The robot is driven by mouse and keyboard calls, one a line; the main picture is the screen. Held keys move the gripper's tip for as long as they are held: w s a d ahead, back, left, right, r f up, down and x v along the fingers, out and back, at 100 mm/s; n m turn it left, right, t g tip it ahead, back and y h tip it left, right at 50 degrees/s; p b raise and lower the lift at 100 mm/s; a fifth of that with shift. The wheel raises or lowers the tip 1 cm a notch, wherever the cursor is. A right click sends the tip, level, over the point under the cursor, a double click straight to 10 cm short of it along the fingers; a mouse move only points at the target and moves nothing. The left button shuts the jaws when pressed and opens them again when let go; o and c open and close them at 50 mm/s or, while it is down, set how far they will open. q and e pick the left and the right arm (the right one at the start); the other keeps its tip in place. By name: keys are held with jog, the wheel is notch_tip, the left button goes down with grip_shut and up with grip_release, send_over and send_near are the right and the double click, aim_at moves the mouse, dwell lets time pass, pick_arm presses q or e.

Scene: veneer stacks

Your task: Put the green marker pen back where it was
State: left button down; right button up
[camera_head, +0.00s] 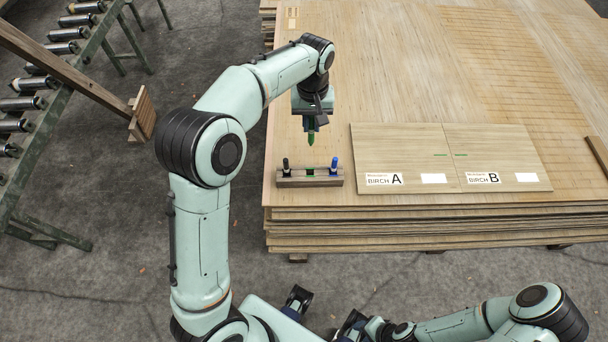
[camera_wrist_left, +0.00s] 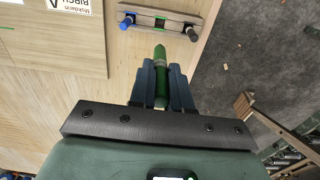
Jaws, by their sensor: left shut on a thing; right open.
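The green marker pen (camera_head: 310,138) hangs tip-down from my left gripper (camera_head: 310,122), which is shut on it above the veneer stack. The pen (camera_wrist_left: 160,75) also shows between the fingers of my left gripper (camera_wrist_left: 162,85) in the left wrist view. A small wooden pen holder (camera_head: 291,178) lies on the stack just below and nearer. It holds a black pen (camera_head: 285,165) at its left end and a blue pen (camera_head: 334,165) at its right end. A green-marked middle slot (camera_head: 310,173) between them is empty. My right gripper (camera_head: 325,315) is open and empty, low in front of the stack.
Two veneer sheets, Birch A (camera_head: 395,150) and Birch B (camera_head: 495,150), lie right of the holder, each with a short green line. The stack's front edge (camera_head: 420,212) is close to the holder. A roller conveyor (camera_head: 60,48) stands at the left.

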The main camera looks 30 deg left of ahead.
aim_at(311, 142)
pick_arm(q)
notch_tip(311, 142, down, 20)
jog(key=b, duration=0.2)
jog(key=shift+r, duration=0.15)
jog(key=c, duration=1.5)
grip_release()
jog(key=shift+f, duration=0.2)
jog(key=o, duration=0.4)
notch_tip(311, 142, up, 12)
jog(key=shift+r+p, duration=0.25)
jog(key=shift+p, duration=0.3)
